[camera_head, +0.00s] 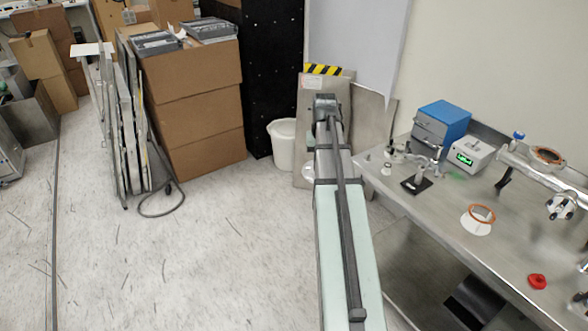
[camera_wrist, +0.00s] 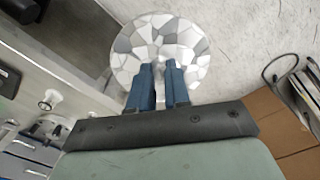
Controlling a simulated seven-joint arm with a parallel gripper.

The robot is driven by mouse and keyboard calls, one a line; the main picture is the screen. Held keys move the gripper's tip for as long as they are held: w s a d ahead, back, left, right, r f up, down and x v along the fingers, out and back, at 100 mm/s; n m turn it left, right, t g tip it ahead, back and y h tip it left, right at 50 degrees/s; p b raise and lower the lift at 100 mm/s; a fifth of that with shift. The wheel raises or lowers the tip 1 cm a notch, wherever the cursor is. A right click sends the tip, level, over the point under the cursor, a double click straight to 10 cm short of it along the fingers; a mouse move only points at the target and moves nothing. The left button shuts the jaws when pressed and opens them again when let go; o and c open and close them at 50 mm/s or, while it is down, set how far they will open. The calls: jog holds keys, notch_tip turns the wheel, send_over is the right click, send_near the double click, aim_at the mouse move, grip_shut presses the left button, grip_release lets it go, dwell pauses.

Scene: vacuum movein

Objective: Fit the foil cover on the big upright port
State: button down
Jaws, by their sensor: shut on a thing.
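The foil cover (camera_wrist: 160,38) is a round, pale, faceted disc at the top of the wrist view. My gripper (camera_wrist: 159,72) has its two blue fingers shut on the disc's near part, holding it above the floor. In the head view my arm hides the gripper; a small pale patch beside the arm may be the cover, but I cannot tell. An upward-facing port with a copper-coloured ring (camera_head: 547,155) stands on the metal tubing at the right of the head view, well apart from my arm. It looks like the big upright port. It is bare.
The steel bench (camera_head: 440,225) holds a blue box (camera_head: 443,122), a small instrument with a green display (camera_head: 465,154), a copper ring on a white disc (camera_head: 478,222) and a red knob (camera_head: 537,281). Cardboard boxes (camera_head: 195,100) and leaning panels (camera_head: 120,125) stand left. The left floor is mostly clear.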

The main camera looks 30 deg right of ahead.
jog(key=s+d+r+m, duration=0.2)
jog(key=s+d, duration=0.6)
jog(key=d, duration=0.3)
jog(key=s+d+r+m, duration=0.25)
jog(key=s+d, duration=0.45)
jog(key=d, duration=0.4)
jog(key=s+d+r+m, duration=0.2)
jog(key=s+d+r, duration=0.1)
jog(key=s+d, duration=0.65)
jog(key=shift+n, duration=0.55)
jog(key=s+d+r, duration=0.3)
jog(key=s+d, duration=0.3)
jog(key=d, duration=0.1)
jog(key=s+d+r, duration=0.3)
jog(key=s+d, duration=0.4)
jog(key=s+d+r, duration=0.3)
jog(key=s+d, duration=0.3)
jog(key=s, duration=0.1)
jog(key=shift+d, duration=0.4)
jog(key=d+r+n, duration=0.1)
jog(key=n, duration=0.6)
jog(key=d+n, duration=0.2)
jog(key=n, duration=0.5)
jog(key=d+r+n, duration=0.1)
jog(key=n, duration=0.5)
jog(key=shift+w+d+r+n, duration=0.15)
jog(key=shift+r+n, duration=0.2)
jog(key=shift+n, duration=0.05)
jog(key=shift+f, duration=0.1)
